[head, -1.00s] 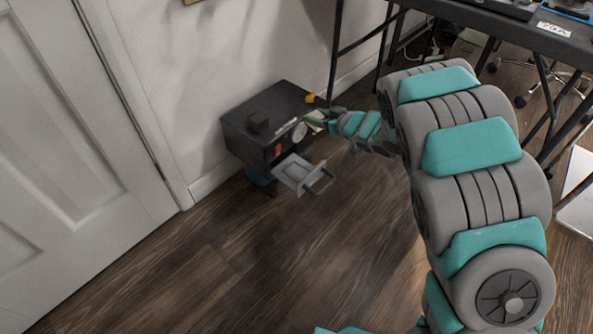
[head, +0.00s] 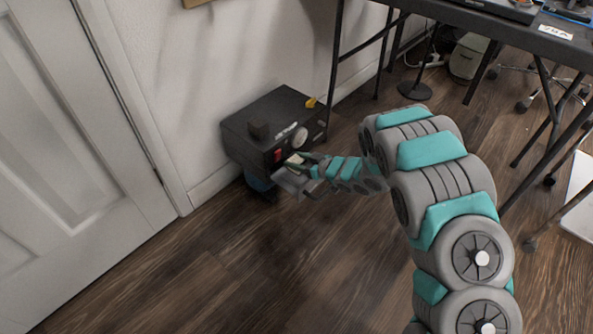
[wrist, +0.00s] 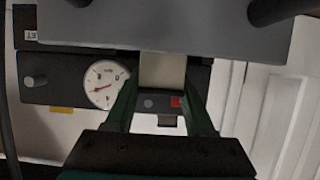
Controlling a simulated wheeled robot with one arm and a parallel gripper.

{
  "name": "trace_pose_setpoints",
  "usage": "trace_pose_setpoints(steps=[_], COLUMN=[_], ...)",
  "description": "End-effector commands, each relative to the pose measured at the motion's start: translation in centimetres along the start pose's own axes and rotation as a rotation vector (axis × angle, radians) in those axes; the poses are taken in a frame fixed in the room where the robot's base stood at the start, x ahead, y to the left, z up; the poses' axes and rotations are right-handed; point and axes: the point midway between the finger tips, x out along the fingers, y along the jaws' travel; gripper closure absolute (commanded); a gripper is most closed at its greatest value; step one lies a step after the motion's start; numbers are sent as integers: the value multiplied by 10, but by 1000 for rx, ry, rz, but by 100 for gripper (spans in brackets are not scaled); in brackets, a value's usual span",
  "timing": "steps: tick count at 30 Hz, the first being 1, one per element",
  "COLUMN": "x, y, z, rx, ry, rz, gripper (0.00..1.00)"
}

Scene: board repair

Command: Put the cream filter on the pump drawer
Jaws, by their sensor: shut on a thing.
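The pump is a black box (head: 262,122) on the floor against the wall, with a round gauge and a red switch on its front. Its grey drawer (head: 288,182) is pulled out below the front panel, partly hidden by my gripper; it fills the top of the wrist view (wrist: 150,28). My gripper (head: 300,160) is at the pump's front, over the drawer. In the wrist view, my gripper (wrist: 160,95) is shut on the pale cream filter (wrist: 162,70), held between its two green fingers. The filter also shows small in the head view (head: 295,159). I cannot tell whether it touches the drawer.
A white door (head: 75,120) stands at the left. A dark desk (head: 500,30) with thin black legs is at the upper right. The wooden floor (head: 230,260) in front of the pump is clear.

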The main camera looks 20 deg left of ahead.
Motion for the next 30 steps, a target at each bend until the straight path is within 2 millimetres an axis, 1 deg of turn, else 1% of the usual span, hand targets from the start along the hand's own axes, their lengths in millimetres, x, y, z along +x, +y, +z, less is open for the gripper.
trace_pose_setpoints(steps=[5,10,13,22,30], x=[4,12,16,17,20], y=[0,0,1,1,0], z=[10,30,38,40,48], rx=[3,4,1,0,1], ry=[-1,0,1,1,-2], rz=[1,1,1,1,1], gripper=[100,100,100,100,100])
